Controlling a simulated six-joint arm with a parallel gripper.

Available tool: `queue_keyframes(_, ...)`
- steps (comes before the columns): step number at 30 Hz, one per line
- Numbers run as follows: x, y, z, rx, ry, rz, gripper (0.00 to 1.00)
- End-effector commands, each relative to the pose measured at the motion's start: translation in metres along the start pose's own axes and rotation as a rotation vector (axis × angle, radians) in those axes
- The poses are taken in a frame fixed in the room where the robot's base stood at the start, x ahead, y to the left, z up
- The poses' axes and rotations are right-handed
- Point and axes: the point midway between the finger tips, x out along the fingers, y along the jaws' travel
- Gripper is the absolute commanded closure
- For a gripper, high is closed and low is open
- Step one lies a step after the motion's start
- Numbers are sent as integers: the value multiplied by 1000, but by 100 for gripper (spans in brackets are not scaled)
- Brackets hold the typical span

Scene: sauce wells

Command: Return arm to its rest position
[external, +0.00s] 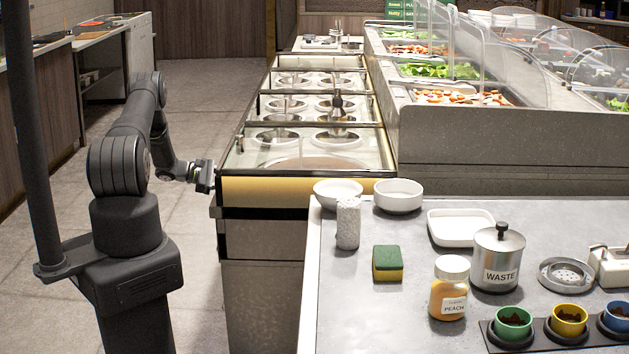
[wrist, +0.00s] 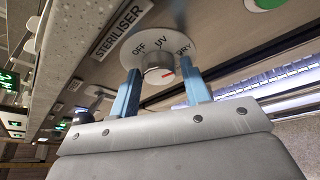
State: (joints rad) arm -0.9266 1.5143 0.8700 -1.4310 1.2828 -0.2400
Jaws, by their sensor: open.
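My arm (external: 125,165) stands at the left in the external view, bent and reaching right. My gripper (external: 205,177) is at the left side of the sauce-well counter, near its front corner. In the wrist view my gripper (wrist: 162,80) shows two blue fingers, spread apart and holding nothing. Between and beyond them is a grey knob (wrist: 157,66) with a red mark, on a white dial (wrist: 140,52) lettered OFF, UV and DRY. The fingers appear on either side of the knob; whether they touch it I cannot tell. A STERILISER label (wrist: 123,29) is beside the dial.
The sauce-well counter (external: 232,190) stands right of my gripper. A worktop (external: 350,310) at front right holds bowls, a sponge (external: 387,263), a peach jar (external: 449,290) and a waste canister (external: 497,260). A dark pole (external: 30,150) rises beside my arm. The floor behind is clear.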

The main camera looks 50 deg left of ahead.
Motion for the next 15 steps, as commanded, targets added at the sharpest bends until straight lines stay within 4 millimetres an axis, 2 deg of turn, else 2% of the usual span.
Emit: queue_keyframes(15,0,2,0,-310,16,-126,57)
